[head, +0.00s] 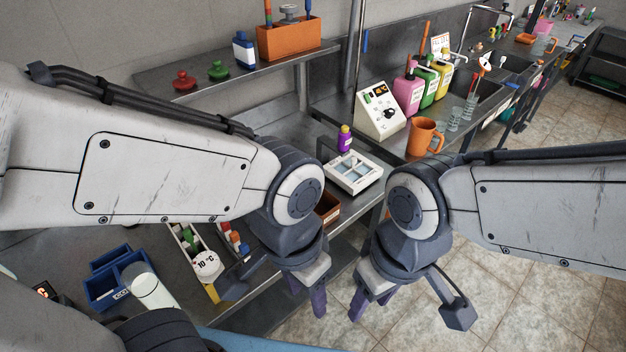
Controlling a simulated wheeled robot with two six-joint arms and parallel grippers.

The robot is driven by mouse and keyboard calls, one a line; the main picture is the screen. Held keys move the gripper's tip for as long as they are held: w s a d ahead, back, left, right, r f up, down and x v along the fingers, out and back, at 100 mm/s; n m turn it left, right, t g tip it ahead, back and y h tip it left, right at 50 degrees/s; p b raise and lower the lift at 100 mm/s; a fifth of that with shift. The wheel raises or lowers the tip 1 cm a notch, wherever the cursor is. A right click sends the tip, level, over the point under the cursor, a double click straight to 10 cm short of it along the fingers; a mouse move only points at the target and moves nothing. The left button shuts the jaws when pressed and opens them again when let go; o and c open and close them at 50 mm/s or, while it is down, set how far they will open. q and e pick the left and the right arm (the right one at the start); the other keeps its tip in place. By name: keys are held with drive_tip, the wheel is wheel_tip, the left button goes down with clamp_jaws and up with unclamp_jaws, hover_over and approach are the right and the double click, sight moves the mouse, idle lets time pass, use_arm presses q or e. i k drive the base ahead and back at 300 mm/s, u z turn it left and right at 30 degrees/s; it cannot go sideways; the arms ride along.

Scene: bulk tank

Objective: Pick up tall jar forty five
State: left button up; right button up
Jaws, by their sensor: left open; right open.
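I cannot pick out a jar with a readable forty five. A white cylindrical container (150,288) with a pale lid lies tilted or stands leaning in view at the lower left, beside a blue bin (103,291); I cannot tell whether it is the jar. My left gripper (309,303) points down with its purple fingers apart, empty, past the bench's front edge and right of that container. My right gripper (370,305) also points down, open and empty, over the floor. My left arm hides much of the bench behind it.
The metal bench holds a white tray (355,172), a purple bottle (345,139), a white instrument (379,112), an orange mug (425,136) and a round 10 °C piece (207,266). A shelf (200,81) runs along the wall. Tiled floor (510,290) is clear at lower right.

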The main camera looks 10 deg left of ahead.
sight(138, 279)
drive_tip(key=k, duration=0.5)
drive_tip(key=u, duration=0.6)
drive_tip(key=i, duration=0.25)
drive_tip(key=u, duration=0.55)
